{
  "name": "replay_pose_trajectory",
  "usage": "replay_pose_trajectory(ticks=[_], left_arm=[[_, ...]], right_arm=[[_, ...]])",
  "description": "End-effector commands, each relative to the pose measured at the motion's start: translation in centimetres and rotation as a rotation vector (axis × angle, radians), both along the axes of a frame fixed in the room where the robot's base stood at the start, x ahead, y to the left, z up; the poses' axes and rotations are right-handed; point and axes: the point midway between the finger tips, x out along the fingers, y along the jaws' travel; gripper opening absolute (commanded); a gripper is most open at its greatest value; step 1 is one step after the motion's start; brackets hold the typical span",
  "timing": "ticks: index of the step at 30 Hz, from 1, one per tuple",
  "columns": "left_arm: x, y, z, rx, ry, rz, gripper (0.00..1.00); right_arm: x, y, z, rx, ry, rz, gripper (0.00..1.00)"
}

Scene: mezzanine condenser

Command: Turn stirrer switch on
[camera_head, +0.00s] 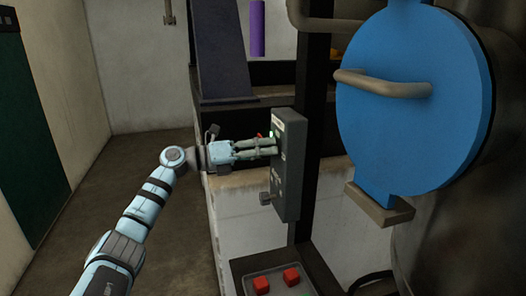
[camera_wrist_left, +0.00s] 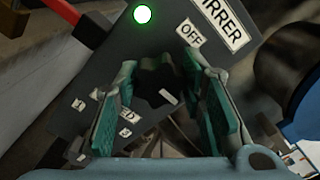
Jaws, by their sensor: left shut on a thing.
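The stirrer control box (camera_head: 289,165) is a grey upright panel on a dark post, right of my left gripper. In the left wrist view its face (camera_wrist_left: 95,62) carries a label ending in "IRRER" (camera_wrist_left: 222,18), an "OFF" label (camera_wrist_left: 190,32) and a lit green lamp (camera_wrist_left: 142,14). A dark lobed switch knob (camera_wrist_left: 156,80) with a white mark sits below the lamp. My left gripper (camera_head: 276,146) reaches the panel from the left, its green-padded fingers shut on the knob. Part of the lower lettering is hidden by a finger. My right gripper is not in view.
A large blue disc (camera_head: 415,110) with a pipe handle (camera_head: 383,86) stands close on the right. A tray (camera_head: 255,271) with red blocks (camera_head: 291,276) lies below the box. A purple cylinder (camera_head: 257,28) hangs above. The floor (camera_head: 130,190) at left is clear.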

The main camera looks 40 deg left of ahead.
Motion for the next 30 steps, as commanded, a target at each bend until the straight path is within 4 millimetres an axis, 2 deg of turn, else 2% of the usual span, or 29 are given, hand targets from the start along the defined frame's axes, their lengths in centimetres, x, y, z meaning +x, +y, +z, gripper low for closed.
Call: replay_pose_trajectory(ticks=[1,5,15,24,30], left_arm=[[0.0,0.0,-0.2,0.002,0.004,-0.001,0.38],[0.0,0.0,-0.1,0.002,0.002,-0.001,0.57],[-0.4,0.3,-0.1,0.002,0.002,0.000,0.57],[-5.2,3.7,-0.4,0.004,0.010,-0.001,0.57],[-6.1,4.3,-0.1,0.002,0.002,0.000,0.57]], right_arm=[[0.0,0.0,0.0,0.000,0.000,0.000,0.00],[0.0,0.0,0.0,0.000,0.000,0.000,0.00],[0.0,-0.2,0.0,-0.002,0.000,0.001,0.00],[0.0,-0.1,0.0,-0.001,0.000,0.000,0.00],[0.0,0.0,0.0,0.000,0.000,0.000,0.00]])
